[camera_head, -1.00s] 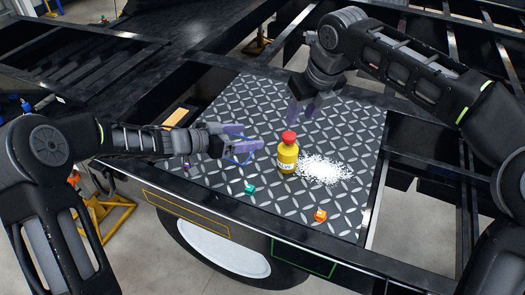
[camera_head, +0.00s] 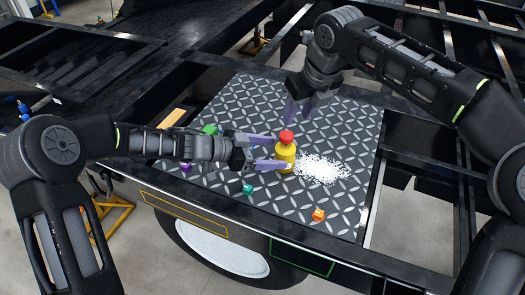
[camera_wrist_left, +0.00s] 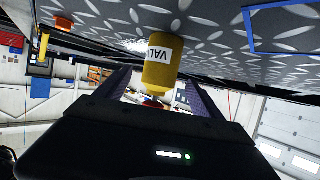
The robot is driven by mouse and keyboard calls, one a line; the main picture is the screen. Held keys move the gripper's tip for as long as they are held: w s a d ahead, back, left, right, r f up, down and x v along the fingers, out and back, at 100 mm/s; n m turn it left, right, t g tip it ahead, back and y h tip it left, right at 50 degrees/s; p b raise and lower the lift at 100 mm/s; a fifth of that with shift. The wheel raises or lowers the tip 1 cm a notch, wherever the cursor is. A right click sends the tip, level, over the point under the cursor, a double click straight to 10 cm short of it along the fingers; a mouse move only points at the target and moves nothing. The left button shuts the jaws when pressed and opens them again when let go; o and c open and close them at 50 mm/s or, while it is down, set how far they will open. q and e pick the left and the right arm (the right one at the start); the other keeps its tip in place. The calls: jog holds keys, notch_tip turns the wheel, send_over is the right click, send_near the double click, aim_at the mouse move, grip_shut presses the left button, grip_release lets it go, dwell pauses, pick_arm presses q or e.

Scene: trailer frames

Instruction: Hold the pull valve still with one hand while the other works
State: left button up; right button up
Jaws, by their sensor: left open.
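The pull valve appears as a yellow bottle (camera_head: 286,158) with a red cap and a white label, standing upright on the diamond-patterned metal plate. It also shows upside down in the left wrist view (camera_wrist_left: 163,65), where the label reads "VAL" and more letters are cut off. My left gripper (camera_head: 272,153) is open, with its purple fingers level and pointing right at the bottle. In the wrist view the bottle lies between the two fingers, with room beside it. My right gripper (camera_head: 299,110) points down behind the bottle, its fingers apart and empty.
White granules (camera_head: 322,169) lie right of the bottle. A blue outline (camera_wrist_left: 285,30) marks the plate. Dark frame rails (camera_head: 415,150) border the plate.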

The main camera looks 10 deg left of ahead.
aim_at(285, 153)
pick_arm(q)
jog(key=x, duration=0.4)
jog(key=shift+w+d+f, duration=0.15)
jog(key=shift+w+d, duration=0.05)
jog(key=shift+d, duration=0.1)
jog(key=c, duration=1.6)
